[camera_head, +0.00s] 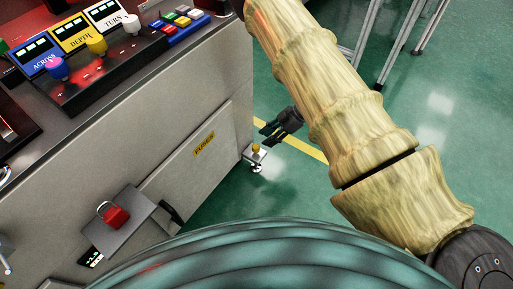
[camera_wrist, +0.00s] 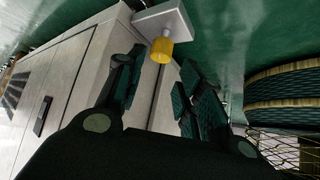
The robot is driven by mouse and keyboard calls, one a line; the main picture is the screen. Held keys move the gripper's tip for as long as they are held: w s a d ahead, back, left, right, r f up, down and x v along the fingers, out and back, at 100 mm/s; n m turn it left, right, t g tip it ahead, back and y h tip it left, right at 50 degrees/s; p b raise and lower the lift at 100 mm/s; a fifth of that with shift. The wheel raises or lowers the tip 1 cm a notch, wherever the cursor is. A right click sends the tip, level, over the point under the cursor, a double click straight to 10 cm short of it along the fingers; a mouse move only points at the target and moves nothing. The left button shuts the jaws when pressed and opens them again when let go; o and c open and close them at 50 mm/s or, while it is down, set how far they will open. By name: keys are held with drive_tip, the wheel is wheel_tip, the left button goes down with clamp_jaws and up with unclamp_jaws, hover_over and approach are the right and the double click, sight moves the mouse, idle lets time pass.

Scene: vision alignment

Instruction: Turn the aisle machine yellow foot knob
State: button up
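The yellow foot knob (camera_head: 256,148) sits on a small pale bracket (camera_head: 253,157) at the lower corner of the grey machine (camera_head: 150,110), above a levelling foot. My black gripper (camera_head: 268,133) is just above and right of it in the head view, apart from it. In the wrist view, the yellow knob (camera_wrist: 161,50) shows beyond the fingertips, roughly between the two fingers of my gripper (camera_wrist: 160,75). The fingers are spread with nothing between them. The knob's lower side is partly hidden in the head view.
A red knob (camera_head: 115,215) sits on a lower bracket. Green floor (camera_head: 225,205) with a yellow line is open beside the machine. Metal legs (camera_head: 398,40) stand behind.

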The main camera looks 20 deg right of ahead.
sight(256, 146)
drive_tip(key=b+x, duration=0.2)
drive_tip(key=x, duration=0.5)
drive_tip(key=shift+a+f+b, duration=0.2)
drive_tip(key=shift+b, duration=0.2)
drive_tip(key=shift+c, duration=0.2)
drive_tip(key=c, duration=0.7)
